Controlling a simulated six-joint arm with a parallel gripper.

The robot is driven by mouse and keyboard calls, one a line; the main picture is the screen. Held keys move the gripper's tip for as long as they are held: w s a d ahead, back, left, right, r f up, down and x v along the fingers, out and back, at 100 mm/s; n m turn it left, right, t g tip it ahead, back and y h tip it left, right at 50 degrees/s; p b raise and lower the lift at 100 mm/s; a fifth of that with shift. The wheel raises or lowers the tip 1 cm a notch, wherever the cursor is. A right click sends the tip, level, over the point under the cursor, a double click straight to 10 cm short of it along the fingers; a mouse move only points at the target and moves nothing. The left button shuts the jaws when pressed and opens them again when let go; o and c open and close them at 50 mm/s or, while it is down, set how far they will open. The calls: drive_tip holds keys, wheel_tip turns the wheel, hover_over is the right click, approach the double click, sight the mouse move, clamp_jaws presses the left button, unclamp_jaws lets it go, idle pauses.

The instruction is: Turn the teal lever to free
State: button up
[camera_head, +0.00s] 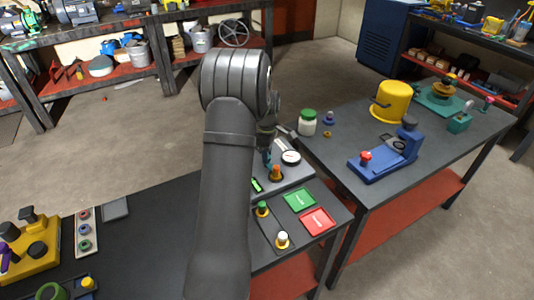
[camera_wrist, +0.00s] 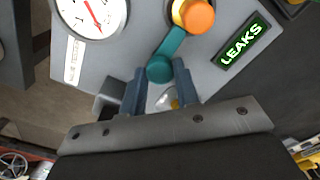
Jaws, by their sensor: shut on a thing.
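The teal lever (camera_wrist: 172,44) is on a grey panel (camera_wrist: 112,62) in the wrist view. It slants from beside an orange knob (camera_wrist: 194,15) down to a round teal end. My gripper (camera_wrist: 159,79) has its two blue-grey fingers on either side of that round end, shut on it. In the head view my gripper (camera_head: 267,156) is at the panel, and my arm hides part of it. I cannot read any mark for free.
The panel has a dial gauge (camera_wrist: 92,14) and a green lit sign reading LEAKS (camera_wrist: 244,42). In the head view, green (camera_head: 299,200) and red (camera_head: 317,221) plates lie nearer the front. A white jar with green lid (camera_head: 307,124) stands on the right table.

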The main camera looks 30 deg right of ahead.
drive_tip(key=shift+m, duration=0.3)
drive_tip(key=m, duration=0.3)
drive_tip(key=shift+m, duration=0.3)
drive_tip(key=m, duration=0.4)
drive_tip(key=shift+m, duration=0.3)
drive_tip(key=m, duration=0.4)
drive_tip(key=shift+m, duration=2.5)
drive_tip(key=o, duration=1)
drive_tip(key=shift+c, duration=0.2)
drive_tip(key=shift+r, duration=0.1)
